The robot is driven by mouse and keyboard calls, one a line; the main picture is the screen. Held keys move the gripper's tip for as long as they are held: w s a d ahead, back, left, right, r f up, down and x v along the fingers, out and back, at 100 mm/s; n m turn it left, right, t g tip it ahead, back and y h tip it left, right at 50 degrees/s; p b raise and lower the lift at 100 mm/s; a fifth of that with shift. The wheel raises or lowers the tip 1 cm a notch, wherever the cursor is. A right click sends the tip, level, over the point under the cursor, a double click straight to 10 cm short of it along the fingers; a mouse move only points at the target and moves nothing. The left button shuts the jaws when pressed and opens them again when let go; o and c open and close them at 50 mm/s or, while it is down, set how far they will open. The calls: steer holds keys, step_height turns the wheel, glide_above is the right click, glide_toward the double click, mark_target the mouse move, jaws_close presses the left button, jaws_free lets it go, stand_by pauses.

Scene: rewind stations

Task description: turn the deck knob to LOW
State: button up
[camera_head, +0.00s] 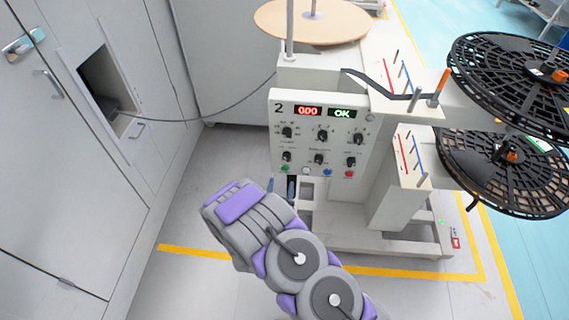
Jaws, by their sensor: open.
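A cream control panel (270,120) marked "2" faces me on the rewind station. It carries two rows of black knobs: an upper row with a left knob (287,132), a middle knob (322,135) and a right knob (358,138), and smaller knobs (319,159) below. The labels are too small to read, so I cannot tell which is the deck knob or where it points. My gripper (281,187) shows only as two small fingertips beyond my grey and purple arm, just below the panel's lower left. They are apart, with no knob between them.
The panel has a red display (308,111), a green "OK" display (342,113) and coloured buttons along the bottom. Black reels (505,75) stick out at right, and a round wooden disc (335,22) sits on top. Grey cabinets (60,190) stand at left. Floor lies clear between them.

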mark_target(287, 157)
steer(key=shift+w+d+b, duration=0.15)
steer(key=shift+w+b, duration=0.6)
steer(key=shift+w, duration=2.1)
steer(key=shift+w+d+b, duration=0.15)
steer(key=shift+w+b, duration=0.55)
steer(key=shift+w, duration=2.1)
steer(key=shift+d, duration=0.15)
steer(key=shift+c, duration=0.5)
steer(key=c, duration=0.9)
steer(key=shift+c, duration=0.2)
